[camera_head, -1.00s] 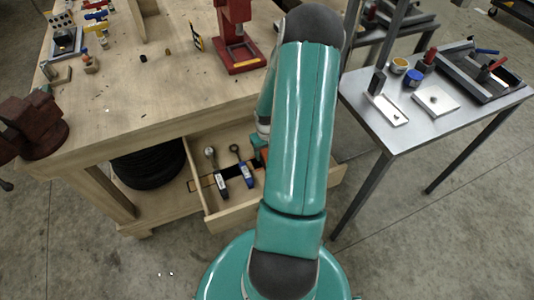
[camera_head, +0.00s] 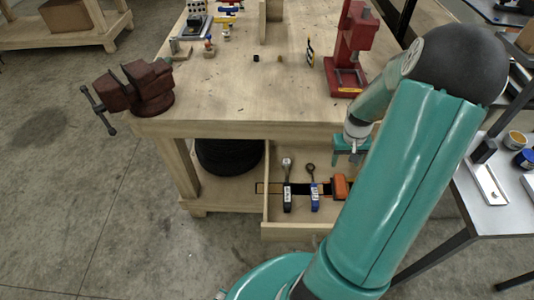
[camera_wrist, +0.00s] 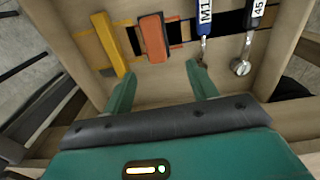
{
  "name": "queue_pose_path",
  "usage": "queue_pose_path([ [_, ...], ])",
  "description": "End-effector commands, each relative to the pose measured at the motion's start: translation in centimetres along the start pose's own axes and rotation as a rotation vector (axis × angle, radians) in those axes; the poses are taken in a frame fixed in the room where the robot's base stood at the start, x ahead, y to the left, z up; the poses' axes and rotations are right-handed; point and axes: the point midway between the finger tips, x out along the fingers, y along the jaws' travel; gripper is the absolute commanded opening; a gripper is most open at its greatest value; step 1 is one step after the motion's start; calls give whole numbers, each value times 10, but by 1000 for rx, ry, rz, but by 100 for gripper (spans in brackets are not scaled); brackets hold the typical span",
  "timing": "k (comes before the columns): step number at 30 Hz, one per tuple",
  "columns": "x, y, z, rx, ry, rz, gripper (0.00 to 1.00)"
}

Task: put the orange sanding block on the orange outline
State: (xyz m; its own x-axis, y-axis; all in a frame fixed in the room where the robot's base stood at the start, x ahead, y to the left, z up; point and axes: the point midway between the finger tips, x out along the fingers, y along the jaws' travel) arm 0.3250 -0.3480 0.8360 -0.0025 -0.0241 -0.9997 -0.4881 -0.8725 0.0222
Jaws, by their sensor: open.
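The orange sanding block (camera_head: 341,187) lies in the open drawer (camera_head: 290,232), right of two labelled wrenches. It also shows in the wrist view (camera_wrist: 154,38), at top centre. In the head view my gripper (camera_head: 350,160) hangs over the drawer's right part.
A yellow bar (camera_wrist: 108,43) lies left of the block in the wrist view. The workbench top (camera_head: 240,90) overhangs the drawer's back. A metal table (camera_head: 490,195) stands right.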

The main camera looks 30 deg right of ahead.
Motion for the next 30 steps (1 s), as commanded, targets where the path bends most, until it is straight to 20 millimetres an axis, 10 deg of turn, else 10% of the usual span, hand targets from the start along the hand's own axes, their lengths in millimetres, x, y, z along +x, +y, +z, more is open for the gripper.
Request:
queue_pose_path([
  [11,-140,-127,18,-188,157,112,58],
  [21,-235,-228,100,-343,346,48,58],
  [30,-277,-274,184,-471,464,-113,58],
])
